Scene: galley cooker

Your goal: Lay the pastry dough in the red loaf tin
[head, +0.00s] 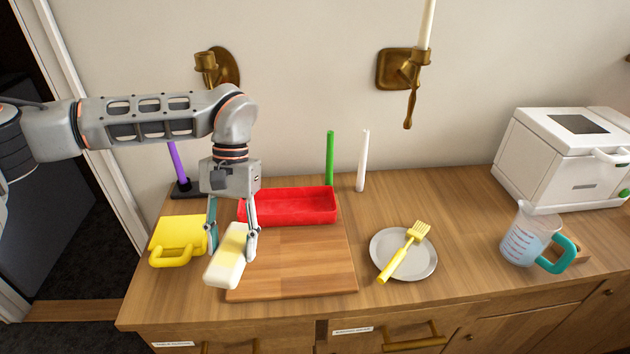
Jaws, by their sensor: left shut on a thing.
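The pastry dough is a pale cream block (224,271). My left gripper (232,254) points down and is shut on it, one finger on each side. The dough is over the left edge of the wooden board; I cannot tell how far above the surface it is. The red loaf tin (305,210) stands behind the board, to the right of and behind the dough. The part of its inside that shows looks empty; my gripper hides its left end. My right gripper is not in view.
The wooden board (310,262) is bare. A yellow handled item (180,233) lies left.

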